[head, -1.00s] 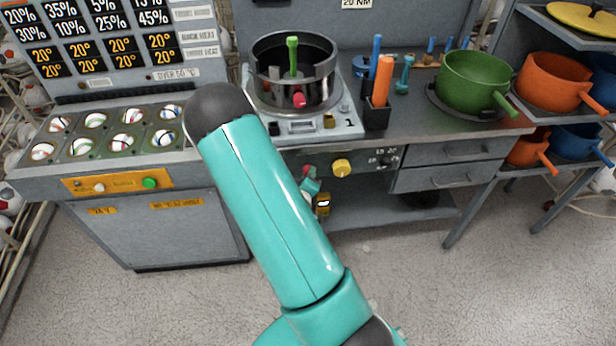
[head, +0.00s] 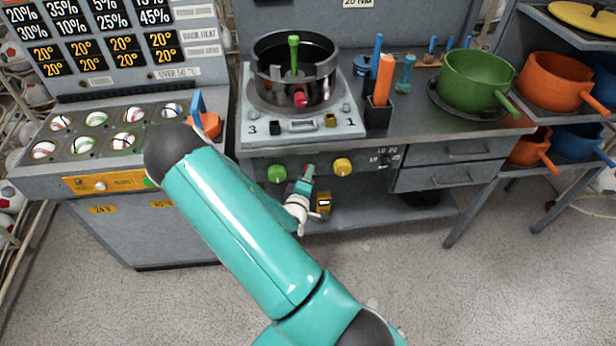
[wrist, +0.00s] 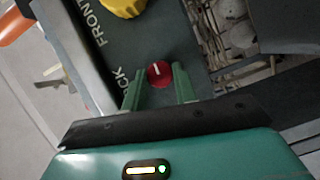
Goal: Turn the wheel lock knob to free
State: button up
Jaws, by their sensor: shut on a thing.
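The wheel lock knob is a small round red knob with a pale line on its face; it shows in the wrist view (wrist: 159,72) beside lettering partly readable as "CK". In the head view its red top (head: 309,167) shows on the press front panel. My gripper (wrist: 158,80) has its two green fingers on either side of the knob, shut on it. In the head view my gripper (head: 305,184) is small, below the panel's edge, partly hidden by my own arm.
A green knob (head: 277,173) and a yellow knob (head: 342,166) flank the red one; the yellow knob also shows in the wrist view (wrist: 122,6). The round press pot (head: 294,75) stands above. A ball tray (head: 108,130) is at the left, drawers (head: 455,150) at the right.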

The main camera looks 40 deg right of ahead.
jog(key=o, duration=1)
jog(key=shift+c, duration=0.2)
jog(key=v, duration=1.3)
jog(key=shift+s+a, duration=0.15)
jog(key=shift+a, duration=0.2)
